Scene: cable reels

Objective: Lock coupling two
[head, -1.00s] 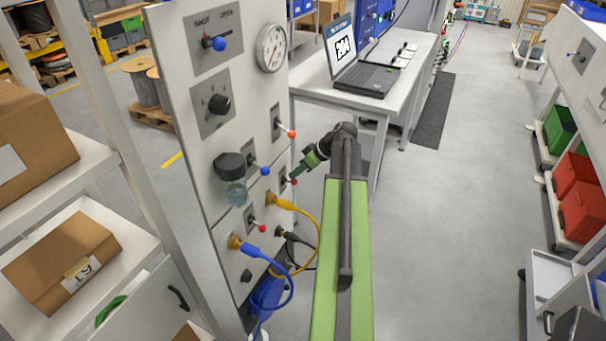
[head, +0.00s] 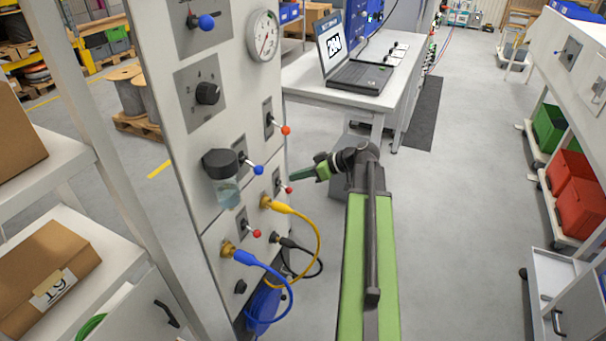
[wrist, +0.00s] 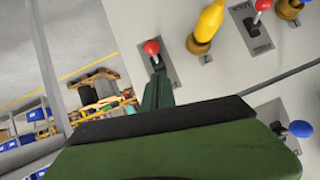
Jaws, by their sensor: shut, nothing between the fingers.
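The upright white panel (head: 215,140) carries several knobbed levers and cable couplings. A red-knobbed lever (head: 285,189) sits at its right edge, above the yellow cable plug (head: 277,206); in the wrist view its red knob (wrist: 151,47) is just beyond my fingertips. My gripper (head: 293,178), with green fingers, is shut and empty, close beside this lever; contact cannot be told. In the wrist view the gripper (wrist: 157,80) hides part of the lever's plate. A second red-knobbed lever (head: 255,233) sits above the blue cable plug (head: 245,257). Coupling numbers are not readable.
A blue-knobbed lever (head: 254,169), a jar-like filter (head: 223,178) and an orange-knobbed lever (head: 283,130) are close by on the panel. A black plug (head: 284,240) and looping cables hang below. A laptop desk (head: 310,80) stands behind.

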